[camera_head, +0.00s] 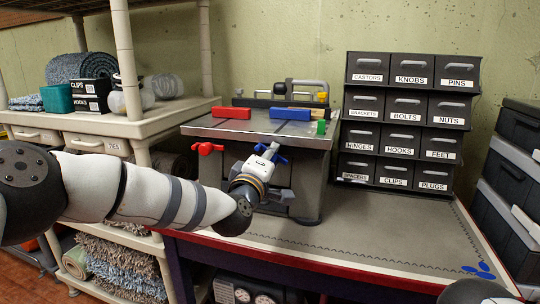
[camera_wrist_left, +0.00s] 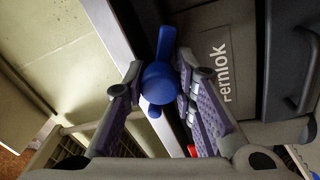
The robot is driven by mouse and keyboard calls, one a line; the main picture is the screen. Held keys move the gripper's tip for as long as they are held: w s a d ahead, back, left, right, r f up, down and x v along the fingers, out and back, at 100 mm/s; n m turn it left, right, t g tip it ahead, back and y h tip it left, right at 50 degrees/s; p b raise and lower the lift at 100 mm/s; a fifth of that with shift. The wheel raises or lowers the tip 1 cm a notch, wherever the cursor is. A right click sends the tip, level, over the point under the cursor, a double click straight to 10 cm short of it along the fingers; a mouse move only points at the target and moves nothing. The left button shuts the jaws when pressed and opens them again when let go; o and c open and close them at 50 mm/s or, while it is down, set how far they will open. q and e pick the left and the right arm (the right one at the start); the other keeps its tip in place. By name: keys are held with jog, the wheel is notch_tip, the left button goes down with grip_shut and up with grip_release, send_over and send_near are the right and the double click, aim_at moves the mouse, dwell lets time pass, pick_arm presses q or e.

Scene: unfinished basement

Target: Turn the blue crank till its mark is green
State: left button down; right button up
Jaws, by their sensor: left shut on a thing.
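The blue crank (camera_head: 262,148) is on the front of a grey machine (camera_head: 250,125) on the workbench. In the left wrist view the blue crank (camera_wrist_left: 157,84) shows a round hub with one arm pointing up and a short stub below. My left gripper (camera_head: 270,152) is shut on the crank; in the left wrist view its purple-padded fingers (camera_wrist_left: 160,72) stand on either side of the hub.
A red knob (camera_head: 206,148) is on the machine's front left. A red block (camera_head: 231,112) and a blue block (camera_head: 291,113) lie on its top. A labelled drawer cabinet (camera_head: 410,120) stands to the right. The workbench (camera_head: 380,235) is mostly clear in front, with blue ovals at right.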

pick_arm(q)
jog(key=m+p, duration=0.1)
jog(key=m, duration=0.5)
jog(key=shift+m+h, duration=0.4)
dwell(0.4)
jog(key=c, duration=1.3)
grip_release()
jog(key=r+v, duration=0.1)
jog(key=v, duration=1.1)
jog(key=shift+f, duration=0.45)
